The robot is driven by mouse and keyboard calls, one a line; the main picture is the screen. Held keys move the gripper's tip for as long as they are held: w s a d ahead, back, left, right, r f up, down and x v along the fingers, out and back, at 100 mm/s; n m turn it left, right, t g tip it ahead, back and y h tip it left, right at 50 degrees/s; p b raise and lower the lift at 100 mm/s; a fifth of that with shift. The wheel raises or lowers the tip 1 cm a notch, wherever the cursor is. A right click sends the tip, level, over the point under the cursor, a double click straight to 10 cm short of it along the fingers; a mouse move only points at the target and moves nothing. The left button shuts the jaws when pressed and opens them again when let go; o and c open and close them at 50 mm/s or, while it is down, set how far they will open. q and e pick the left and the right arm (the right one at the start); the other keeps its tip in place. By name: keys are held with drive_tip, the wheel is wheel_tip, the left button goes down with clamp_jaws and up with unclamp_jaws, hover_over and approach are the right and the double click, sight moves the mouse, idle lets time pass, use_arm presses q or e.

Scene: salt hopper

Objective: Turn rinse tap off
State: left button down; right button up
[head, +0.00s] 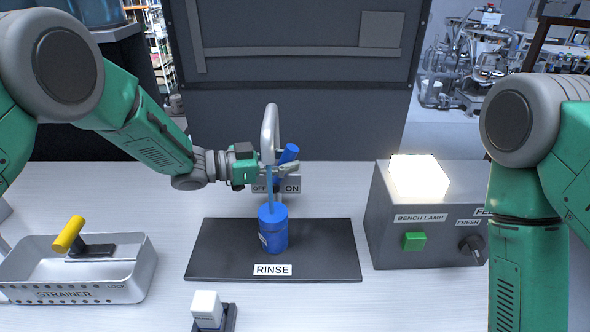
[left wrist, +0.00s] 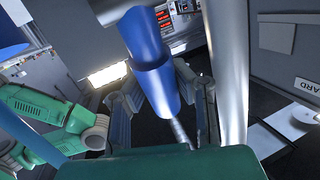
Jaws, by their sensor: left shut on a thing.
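The rinse tap has a grey curved spout (head: 270,128) behind the black mat, and it also shows as a grey pipe in the left wrist view (left wrist: 229,70). Its blue handle (head: 289,152) leans up to the right, toward the ON side of the OFF/ON plate (head: 292,186). My left gripper (head: 277,169) is shut on the handle's lower part. In the left wrist view the blue handle (left wrist: 148,50) runs between the fingers. A blue stream (head: 269,188) runs down into a blue container (head: 273,238). My right gripper is out of view.
The container stands on the black RINSE mat (head: 325,250). A strainer tray (head: 125,285) with a yellow-handled lever (head: 68,234) is at left. A white-topped switch (head: 207,308) is at the front. A bench lamp box (head: 420,238) with a lit top is at right.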

sight(274, 176)
use_arm(q)
drive_tip(key=shift+w+a+r+n+t+h+b, duration=0.15)
drive_tip(key=shift+a+n+t+h+b, duration=0.1)
drive_tip(key=shift+a+h+b, duration=0.3)
drive_tip(key=shift+s+a+r+n+t+h+b, duration=0.1)
drive_tip(key=shift+a+n+t+h+b, duration=0.1)
drive_tip(key=shift+a+h+b, duration=0.35)
drive_tip(key=shift+w+a+r+n+t+h+b, duration=0.15)
drive_tip(key=shift+a+t+h+b, duration=0.15)
drive_tip(key=shift+h+b, duration=0.45)
drive_tip(key=shift+s, duration=0.1)
drive_tip(key=c, duration=1.3)
unclamp_jaws()
drive_tip(key=shift+a, duration=0.1)
drive_tip(key=shift+s+a, duration=0.1)
drive_tip(key=shift+s, duration=0.05)
drive_tip(key=shift+f, duration=0.1)
drive_tip(key=v, duration=0.8)
drive_tip(key=shift+a, duration=0.1)
